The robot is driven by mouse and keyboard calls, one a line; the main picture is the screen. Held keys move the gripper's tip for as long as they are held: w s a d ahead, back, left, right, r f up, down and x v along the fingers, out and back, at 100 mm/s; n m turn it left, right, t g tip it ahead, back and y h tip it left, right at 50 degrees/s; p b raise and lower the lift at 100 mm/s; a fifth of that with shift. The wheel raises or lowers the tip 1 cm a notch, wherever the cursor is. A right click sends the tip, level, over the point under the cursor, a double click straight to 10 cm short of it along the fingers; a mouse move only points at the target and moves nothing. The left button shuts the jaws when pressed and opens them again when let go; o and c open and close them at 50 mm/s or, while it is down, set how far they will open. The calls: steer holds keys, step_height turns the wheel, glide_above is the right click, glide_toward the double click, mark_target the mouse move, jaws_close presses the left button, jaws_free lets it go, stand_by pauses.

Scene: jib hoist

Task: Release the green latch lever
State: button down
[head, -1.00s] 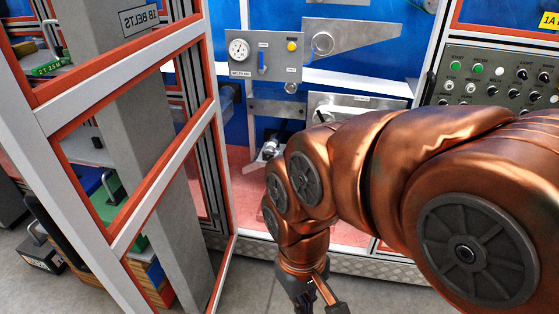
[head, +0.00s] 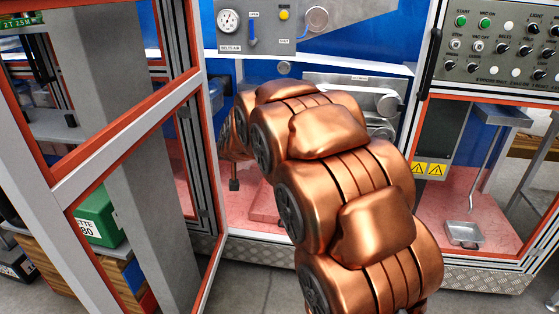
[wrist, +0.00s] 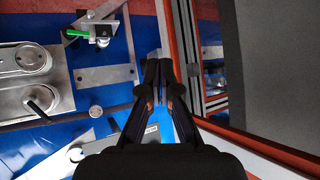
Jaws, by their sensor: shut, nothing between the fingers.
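The green latch lever (wrist: 77,32) shows at the upper left of the wrist view. It is a short green handle on a metal latch block (wrist: 100,32), by a grey triangular bracket on a blue panel. My gripper (wrist: 159,75) is in the middle of the wrist view, shut and empty. Its fingertips point towards the panel, to the right of and below the lever in the picture, apart from it. In the head view my arm covers the area, and I cannot make out the lever or my fingertips there.
An open framed door (head: 130,165) with orange trim stands left of my arm; its frame runs close to my gripper in the wrist view. A gauge panel (head: 258,27) is above. A control panel (head: 497,47) is at the right. A metal machine part (wrist: 30,85) is at the left in the wrist view.

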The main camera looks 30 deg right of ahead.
steer(key=w+d+f+m+t+h+b, duration=0.1)
steer(key=w+d+f+t+h+b, duration=0.1)
steer(key=w+d+f+b, duration=0.3)
steer(key=w+d+f+m+t+h+b, duration=0.2)
steer(key=w+d+f+h+b, duration=0.15)
steer(key=w+d, duration=0.35)
steer(key=w+d+f+m+h+b, duration=0.1)
steer(key=d+f+m+h+b, duration=0.1)
steer(key=d+f+h+b, duration=0.1)
steer(key=w+d+f+m+t+h+b, duration=0.1)
steer(key=d+f+m+h+b, duration=0.1)
steer(key=d+f+h+b, duration=0.2)
steer(key=d+h+b, duration=0.1)
steer(key=d+b, duration=0.2)
steer(key=d, duration=0.2)
steer(key=shift+w+f+m, duration=0.15)
steer(key=shift+w+m, duration=0.1)
steer(key=shift+m, duration=0.15)
